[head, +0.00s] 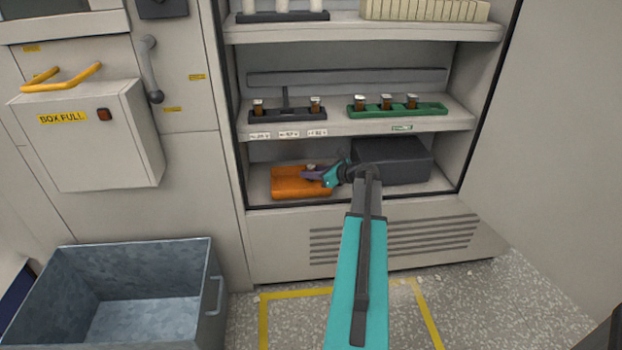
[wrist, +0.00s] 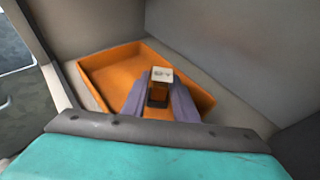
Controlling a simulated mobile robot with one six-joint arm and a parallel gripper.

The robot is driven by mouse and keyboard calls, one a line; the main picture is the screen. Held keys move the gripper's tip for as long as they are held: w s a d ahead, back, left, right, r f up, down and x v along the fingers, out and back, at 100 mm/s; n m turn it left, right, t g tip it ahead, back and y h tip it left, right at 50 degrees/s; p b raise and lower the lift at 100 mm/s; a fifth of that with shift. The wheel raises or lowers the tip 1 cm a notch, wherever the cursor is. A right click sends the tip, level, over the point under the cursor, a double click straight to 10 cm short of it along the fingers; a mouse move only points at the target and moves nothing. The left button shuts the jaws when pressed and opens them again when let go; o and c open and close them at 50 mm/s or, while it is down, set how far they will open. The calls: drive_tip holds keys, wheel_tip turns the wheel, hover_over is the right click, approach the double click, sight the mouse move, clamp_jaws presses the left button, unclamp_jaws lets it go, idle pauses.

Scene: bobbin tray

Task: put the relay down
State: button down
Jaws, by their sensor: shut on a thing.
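The relay (wrist: 160,86) is a small amber block with a pale, marked top and a dark lower part. My gripper (wrist: 159,97) is shut on it, with one purple finger on each side. In the wrist view the relay is over the orange tray (wrist: 110,72); I cannot tell whether it touches the tray floor. In the head view the orange tray (head: 288,187) sits on the lowest cabinet shelf, and my gripper (head: 312,172) reaches in from the right over it. The relay's top (head: 310,167) shows small there, and its lower part is hidden.
A dark box (head: 405,158) stands right of the tray on the same shelf. The shelf above holds a dark rack (head: 290,116) and a green rack (head: 425,111) with similar relays. A metal bin (head: 215,262) stands on the floor at left. The tray's left part is bare.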

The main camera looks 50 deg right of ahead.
drive_tip(key=shift+f+b, duration=0.3)
drive_tip(key=shift+f, duration=0.85)
drive_tip(key=shift+f, duration=0.1)
drive_tip(key=c, duration=1.4)
unclamp_jaws()
drive_tip(key=shift+s+r, duration=0.4)
drive_tip(key=shift+s, duration=0.1)
drive_tip(key=a+p+v, duration=0.1)
drive_tip(key=p+v, duration=0.1)
drive_tip(key=v, duration=0.9)
drive_tip(key=shift+d+p, duration=0.4)
drive_tip(key=shift+d, duration=0.1)
drive_tip(key=shift+f, duration=0.15)
